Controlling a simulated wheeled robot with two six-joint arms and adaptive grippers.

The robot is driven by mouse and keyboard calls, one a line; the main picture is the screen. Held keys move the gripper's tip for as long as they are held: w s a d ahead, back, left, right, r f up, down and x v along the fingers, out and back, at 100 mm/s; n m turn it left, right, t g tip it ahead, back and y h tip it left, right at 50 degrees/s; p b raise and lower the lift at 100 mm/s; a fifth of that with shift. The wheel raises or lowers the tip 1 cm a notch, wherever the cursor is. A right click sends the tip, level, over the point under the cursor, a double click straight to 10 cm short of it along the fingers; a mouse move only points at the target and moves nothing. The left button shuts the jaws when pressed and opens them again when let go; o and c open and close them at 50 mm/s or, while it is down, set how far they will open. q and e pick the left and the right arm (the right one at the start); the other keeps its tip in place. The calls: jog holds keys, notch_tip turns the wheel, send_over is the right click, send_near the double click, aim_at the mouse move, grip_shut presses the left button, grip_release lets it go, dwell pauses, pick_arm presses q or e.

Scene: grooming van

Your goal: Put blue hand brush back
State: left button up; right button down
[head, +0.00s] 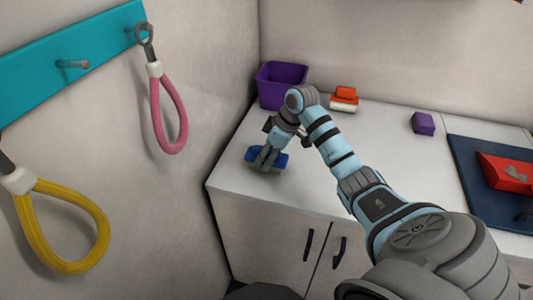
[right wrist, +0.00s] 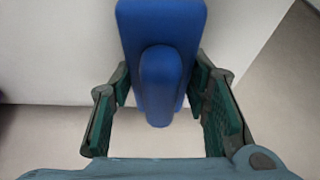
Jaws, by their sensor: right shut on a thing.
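The blue hand brush (head: 281,161) is at the left end of the white counter, close to its front edge. My right gripper (head: 266,160) comes down over it and is shut on it. In the right wrist view the blue brush (right wrist: 160,30) sits between the two green-padded fingers (right wrist: 158,85), with its rounded grip towards the camera. The fingers partly hide the brush in the head view. I cannot tell whether its underside touches the counter. My left gripper is not in view.
A purple bin (head: 278,89) stands in the back left corner of the counter (head: 370,140). An orange-red brush (head: 344,94) lies beside it. A purple block (head: 423,123) and a dark blue mat (head: 465,165) with a red item (head: 500,170) are right. Pink (head: 165,115) and yellow (head: 40,230) loops hang left.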

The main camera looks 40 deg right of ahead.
jog(key=c, duration=1.2)
grip_release()
jog(key=shift+w+f, duration=0.2)
jog(key=shift+w, duration=0.1)
jog(key=o, duration=0.3)
jog(key=shift+w+a+f, duration=0.1)
jog(key=shift+w+f, duration=0.05)
jog(key=shift+w, duration=0.3)
jog(key=shift+s+r, duration=0.25)
jog(key=p+v, duration=0.1)
jog(key=v, duration=1.1)
jog(key=shift+r, duration=0.35)
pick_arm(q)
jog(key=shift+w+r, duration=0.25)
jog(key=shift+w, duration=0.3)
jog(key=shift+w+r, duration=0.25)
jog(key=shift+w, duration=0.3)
pick_arm(e)
jog(key=shift+w, duration=0.1)
jog(key=shift+f, duration=0.15)
